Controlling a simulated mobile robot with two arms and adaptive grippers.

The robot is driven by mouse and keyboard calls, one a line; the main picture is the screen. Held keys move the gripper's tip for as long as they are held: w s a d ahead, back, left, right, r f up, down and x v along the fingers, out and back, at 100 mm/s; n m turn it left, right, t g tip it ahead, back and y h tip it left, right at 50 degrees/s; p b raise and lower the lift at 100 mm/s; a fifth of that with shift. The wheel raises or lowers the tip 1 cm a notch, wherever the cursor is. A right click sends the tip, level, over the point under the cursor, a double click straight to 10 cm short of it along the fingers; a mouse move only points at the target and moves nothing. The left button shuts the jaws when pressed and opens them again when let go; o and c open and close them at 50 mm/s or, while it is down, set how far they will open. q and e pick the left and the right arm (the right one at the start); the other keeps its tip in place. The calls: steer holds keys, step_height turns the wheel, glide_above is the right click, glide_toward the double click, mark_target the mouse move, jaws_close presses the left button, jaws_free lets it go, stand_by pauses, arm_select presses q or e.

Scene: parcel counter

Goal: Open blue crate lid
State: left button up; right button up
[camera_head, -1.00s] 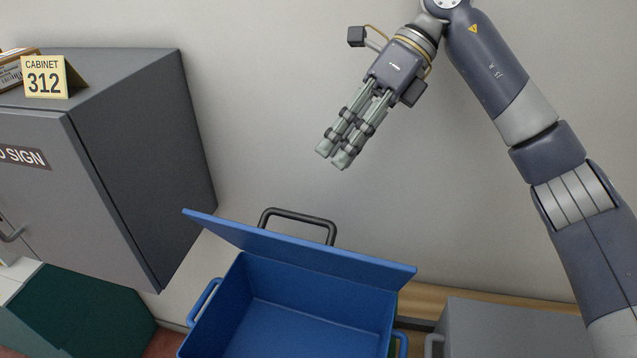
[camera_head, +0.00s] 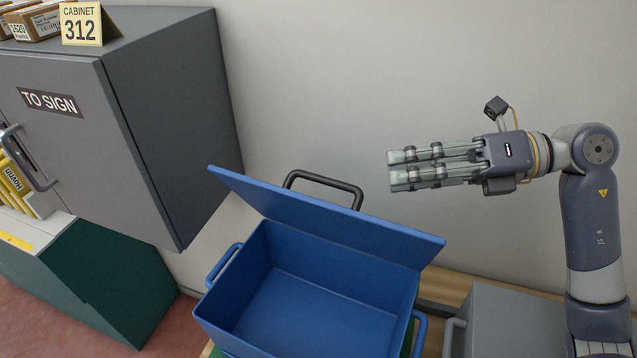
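The blue crate (camera_head: 330,285) stands low in the middle of the head view. Its blue lid (camera_head: 330,222) is raised, standing up at the crate's back edge and leaning back. A black handle (camera_head: 325,183) shows behind the lid's top edge. The crate's inside is visible and looks empty. My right gripper (camera_head: 389,170) is above and to the right of the lid, apart from it, with its fingers pointing left. Its two fingers lie close together with nothing between them. My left gripper is not in view.
A grey cabinet (camera_head: 175,120) with a "TO SIGN" label stands at the left, carrying a "CABINET 312" card (camera_head: 82,24) and small boxes (camera_head: 38,20). A dark green box (camera_head: 110,275) is below it. A grey crate (camera_head: 510,320) stands right of the blue crate.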

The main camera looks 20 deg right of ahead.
mark_target(336, 181)
steer(key=p+x, duration=0.4)
steer(key=x, duration=0.6)
steer(key=shift+w+a+f, duration=0.1)
steer(key=shift+w+a, duration=0.05)
steer(key=shift+a, duration=0.1)
jaws_close()
